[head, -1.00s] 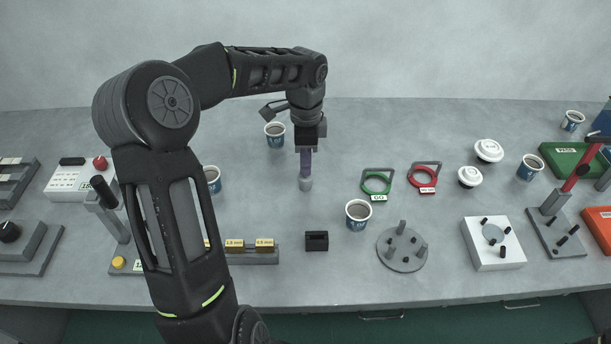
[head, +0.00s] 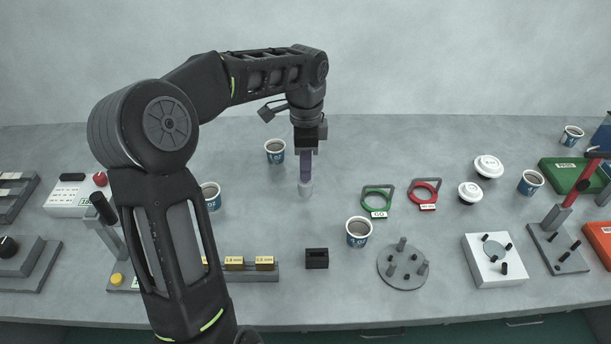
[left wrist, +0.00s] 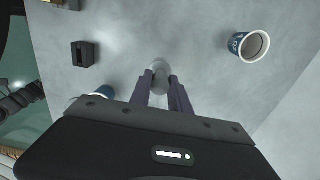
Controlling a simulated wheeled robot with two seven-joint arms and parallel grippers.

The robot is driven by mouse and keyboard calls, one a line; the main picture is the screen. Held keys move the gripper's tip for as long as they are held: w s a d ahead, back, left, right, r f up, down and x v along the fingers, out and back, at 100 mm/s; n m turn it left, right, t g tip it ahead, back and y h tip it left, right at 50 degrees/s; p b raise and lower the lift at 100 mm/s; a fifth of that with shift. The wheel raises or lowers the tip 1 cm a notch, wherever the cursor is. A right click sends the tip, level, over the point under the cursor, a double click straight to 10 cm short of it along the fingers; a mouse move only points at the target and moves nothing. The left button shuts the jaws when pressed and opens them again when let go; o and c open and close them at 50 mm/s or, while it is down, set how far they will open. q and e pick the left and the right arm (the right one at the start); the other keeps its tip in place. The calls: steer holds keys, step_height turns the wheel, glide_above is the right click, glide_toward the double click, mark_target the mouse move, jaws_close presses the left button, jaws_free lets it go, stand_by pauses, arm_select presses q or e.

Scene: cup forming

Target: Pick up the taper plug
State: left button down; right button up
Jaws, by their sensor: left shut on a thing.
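The taper plug (head: 305,188) is a small pale grey cylinder in the middle of the head view, upright under my left gripper (head: 306,176). It also shows in the left wrist view (left wrist: 159,70), between the purple-grey fingers. The left gripper (left wrist: 158,83) points down and is shut on the plug's upper part, which the fingers partly hide. The plug looks a little above the table, but the gap under it is hard to judge. My right gripper is not in view.
Paper cups stand around: one behind the gripper (head: 275,151), one front right (head: 358,232), one beside my arm (head: 211,195). A black slotted block (head: 317,259) is in front. Green (head: 377,202) and red (head: 424,194) ring gauges lie right. The table near the plug is clear.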

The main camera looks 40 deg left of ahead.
arm_select(q)
step_height(320, 180, up, 6)
stand_by(1.9)
